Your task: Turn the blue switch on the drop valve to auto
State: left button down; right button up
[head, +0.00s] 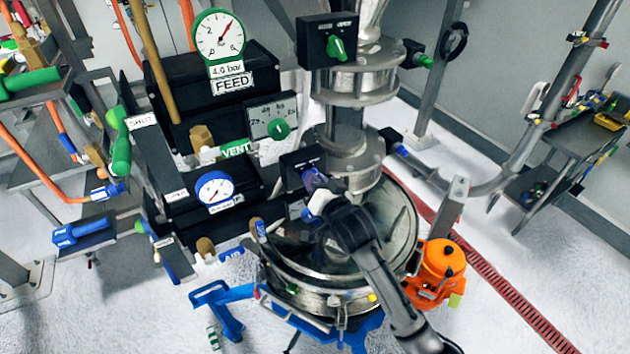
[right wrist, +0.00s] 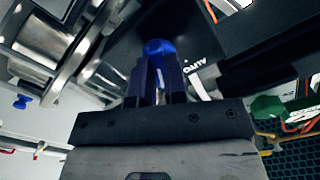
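The blue switch (head: 311,179) sits on a black box (head: 295,162) on the front of the steel sifter column, above the round metal drum. My right gripper (head: 318,192) reaches up to it from below and partly covers it. In the right wrist view, the two dark fingers (right wrist: 157,80) stand close together on either side of the blue switch (right wrist: 158,48), whose rounded top shows past the tips. White lettering (right wrist: 195,78), which looks like AUTO, lies to the right of the fingers. The switch's exact pointing direction is hard to tell. My left gripper is not in view.
A similar box with a green switch (head: 337,48) is higher on the column. A panel with a green knob (head: 279,128) and a blue-rimmed gauge (head: 214,191) stand to the left. An orange unit (head: 440,262) is beside the drum (head: 398,215).

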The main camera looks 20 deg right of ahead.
grip_shut()
jog(key=shift+a+n+p, duration=0.2)
jog(key=shift+n+p, duration=2.1)
jog(key=shift+n, duration=3.6)
jog(key=shift+o, duration=1.8)
grip_release()
jog(key=shift+o, duration=0.9)
